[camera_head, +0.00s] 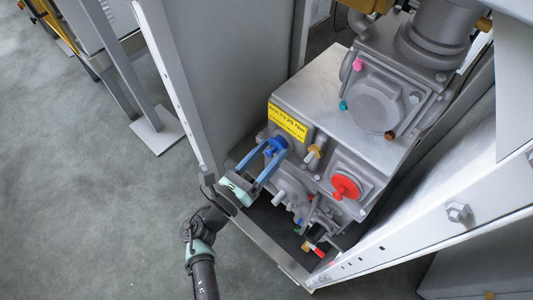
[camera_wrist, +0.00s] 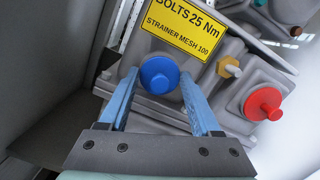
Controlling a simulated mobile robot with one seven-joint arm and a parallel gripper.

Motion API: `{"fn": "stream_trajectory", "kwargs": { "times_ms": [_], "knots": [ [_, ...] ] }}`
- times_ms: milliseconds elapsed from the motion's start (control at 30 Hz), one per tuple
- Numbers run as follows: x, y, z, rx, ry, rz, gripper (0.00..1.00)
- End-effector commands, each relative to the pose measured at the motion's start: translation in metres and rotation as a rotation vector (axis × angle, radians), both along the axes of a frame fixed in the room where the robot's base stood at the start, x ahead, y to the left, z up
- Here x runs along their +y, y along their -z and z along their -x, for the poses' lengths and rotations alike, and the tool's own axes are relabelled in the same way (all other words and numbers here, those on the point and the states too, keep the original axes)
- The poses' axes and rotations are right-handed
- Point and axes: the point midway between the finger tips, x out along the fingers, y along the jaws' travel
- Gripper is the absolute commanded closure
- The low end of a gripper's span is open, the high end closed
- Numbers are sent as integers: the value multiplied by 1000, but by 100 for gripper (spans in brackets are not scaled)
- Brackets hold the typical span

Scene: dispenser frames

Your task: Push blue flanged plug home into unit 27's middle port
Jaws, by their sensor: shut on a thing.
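The blue flanged plug (camera_head: 276,145) is at the grey housing's front face, just below a yellow label. In the wrist view the plug (camera_wrist: 159,75) shows as a round blue flange with a smaller round boss. My gripper (camera_head: 271,150) has its two blue fingers on either side of the plug and is shut on it. In the wrist view the gripper's fingertips (camera_wrist: 159,79) flank the flange. The port behind the plug is hidden, so I cannot tell how deep the plug sits. No unit number is readable.
A yellow label (camera_wrist: 181,27) reads "BOLTS 25 Nm, STRAINER MESH 100". A yellow plug (camera_head: 313,152) and a red flanged plug (camera_head: 345,188) sit to the right. Small fittings crowd below. A grey panel (camera_head: 225,70) stands at left and a bolted white rail (camera_head: 420,222) at right.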

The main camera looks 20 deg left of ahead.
Motion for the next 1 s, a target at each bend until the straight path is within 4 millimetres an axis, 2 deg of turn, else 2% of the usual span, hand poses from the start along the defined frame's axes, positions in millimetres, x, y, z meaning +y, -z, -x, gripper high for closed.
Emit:
{"fn": "stream_trajectory", "kwargs": {
  "times_ms": [700, 733, 900, 1000],
  "knots": [
    [-5, 0, -14, 0, 1, 0, 88],
    [-5, 0, -14, -1, 1, 0, 32],
    [-5, 0, -14, 0, 0, 0, 1],
    [-5, 0, -13, 0, 0, 0, 1]
  ]
}}
